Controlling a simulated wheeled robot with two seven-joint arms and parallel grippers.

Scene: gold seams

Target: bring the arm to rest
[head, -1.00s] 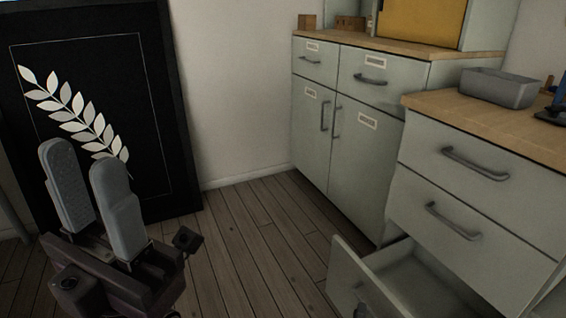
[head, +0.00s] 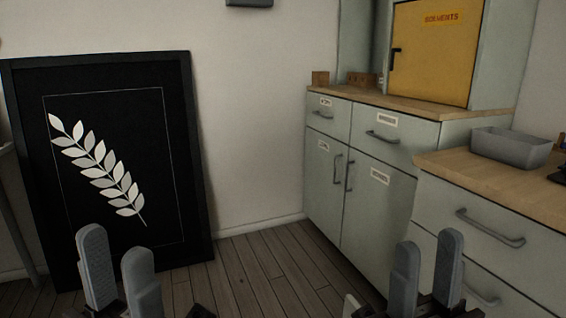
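My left gripper (head: 118,262) is at the lower left of the head view, its two grey fingers upright and apart with nothing between them. My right gripper (head: 427,262) is at the lower right, its fingers also upright, apart and empty. It shows in front of the grey-green cabinets. The wrists and most of both arms are cut off by the bottom edge of the picture.
A black framed leaf picture (head: 120,160) leans on the wall at left. A cabinet (head: 375,215) and a nearer drawer unit (head: 460,195) stand at right. A grey bin (head: 512,150) sits on the nearer worktop. Bare wooden floor (head: 265,275) lies between.

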